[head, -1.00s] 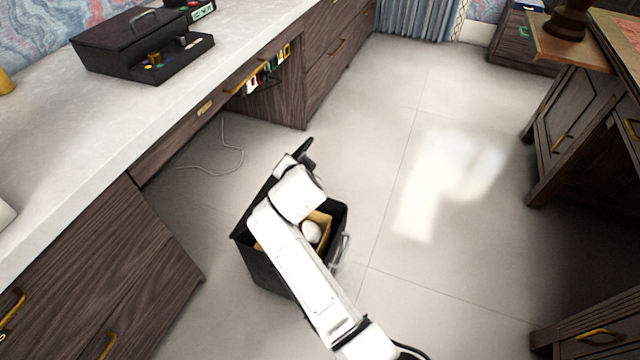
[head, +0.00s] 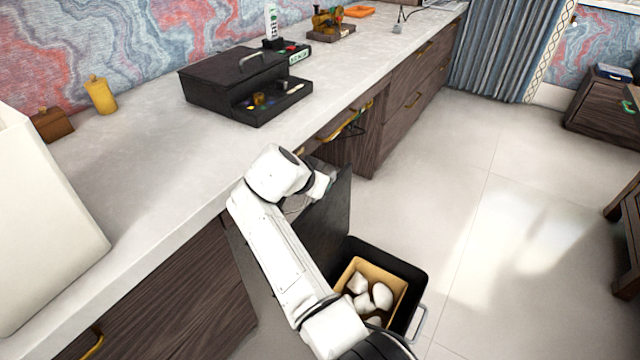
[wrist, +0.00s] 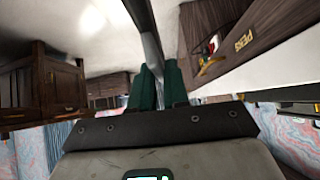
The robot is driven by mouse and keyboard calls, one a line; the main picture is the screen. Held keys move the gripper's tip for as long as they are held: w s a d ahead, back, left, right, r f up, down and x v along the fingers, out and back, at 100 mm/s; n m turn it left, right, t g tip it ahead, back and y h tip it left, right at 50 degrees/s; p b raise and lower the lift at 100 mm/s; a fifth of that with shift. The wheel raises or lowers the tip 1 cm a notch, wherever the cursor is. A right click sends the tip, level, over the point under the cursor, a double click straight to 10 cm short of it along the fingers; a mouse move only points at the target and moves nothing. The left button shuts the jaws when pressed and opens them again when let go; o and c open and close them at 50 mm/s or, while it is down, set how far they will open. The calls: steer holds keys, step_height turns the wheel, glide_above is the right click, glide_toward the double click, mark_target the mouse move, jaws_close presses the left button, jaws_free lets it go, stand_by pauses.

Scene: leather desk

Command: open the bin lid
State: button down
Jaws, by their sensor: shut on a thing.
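The black bin (head: 418,272) stands on the floor beside the desk in the head view. Its dark lid (head: 333,215) stands up steeply on the bin's desk side, and the bin's mouth is uncovered. A tan inner box (head: 399,291) with several white crumpled lumps (head: 382,295) shows inside. My gripper (wrist: 158,80) has its green fingers shut on the lid, whose edge (wrist: 143,18) runs up and away between them in the wrist view. In the head view my white arm covers part of the lid and hides the fingers' grip.
The desk (head: 150,163) with its wooden drawers is close on the left of the bin. A black box (head: 225,85) sits on its top. Open floor (head: 480,230) lies to the right.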

steer(key=shift+w+a+f, duration=0.15)
steer(key=shift+a+f, duration=0.1)
steer(key=c, duration=1.2)
jaws_free()
steer(key=shift+r, duration=0.1)
steer(key=p+v, duration=0.2)
steer(key=v, duration=0.8)
steer(key=shift+r, duration=0.3)
steer(key=shift+a, duration=0.15)
